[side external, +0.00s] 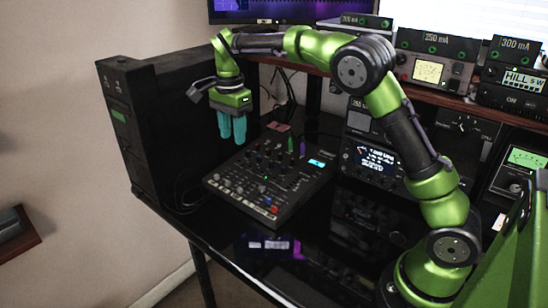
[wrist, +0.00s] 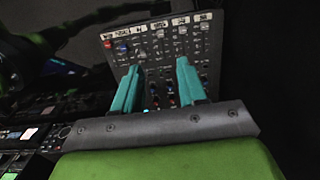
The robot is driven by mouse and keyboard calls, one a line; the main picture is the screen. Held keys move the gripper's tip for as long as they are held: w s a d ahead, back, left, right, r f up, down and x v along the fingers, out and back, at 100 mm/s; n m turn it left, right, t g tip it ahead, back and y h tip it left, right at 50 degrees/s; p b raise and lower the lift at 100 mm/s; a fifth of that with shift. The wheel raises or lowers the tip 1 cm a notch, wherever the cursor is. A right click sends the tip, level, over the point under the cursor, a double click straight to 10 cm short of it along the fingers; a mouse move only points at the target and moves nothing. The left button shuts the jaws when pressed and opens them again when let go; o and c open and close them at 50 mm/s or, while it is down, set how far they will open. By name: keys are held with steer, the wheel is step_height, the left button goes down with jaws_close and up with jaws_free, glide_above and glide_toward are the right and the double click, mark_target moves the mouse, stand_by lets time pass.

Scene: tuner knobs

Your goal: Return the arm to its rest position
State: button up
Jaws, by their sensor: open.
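My gripper (side external: 232,127) has teal fingers and hangs pointing down from the green arm, above the back left part of the black mixer-like panel with knobs (side external: 288,199). The fingers are apart and nothing shows between them. In the wrist view my gripper (wrist: 160,82) has its two teal fingers spread in front of the knob panel (wrist: 165,42). The fingertips look apart from the panel in the side view. The arm is bent, with its elbow raised high over the desk.
A tall black case (side external: 165,130) stands close behind and left of my gripper. A shelf (side external: 440,108) carries several meter boxes, including one marked 250 mA (side external: 436,58). A tuner box with a lit display (side external: 372,162) stands right of the panel.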

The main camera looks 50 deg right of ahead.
steer(key=s+a+r+n+t+y, duration=0.1)
steer(key=s+n+t, duration=0.2)
steer(key=s+n, duration=0.4)
steer(key=s+a+r+n+t+y, duration=0.1)
steer(key=s+n+t, duration=0.3)
steer(key=s, duration=1.6)
steer(key=a+r+n, duration=0.1)
steer(key=n, duration=0.2)
steer(key=shift+r, duration=0.2)
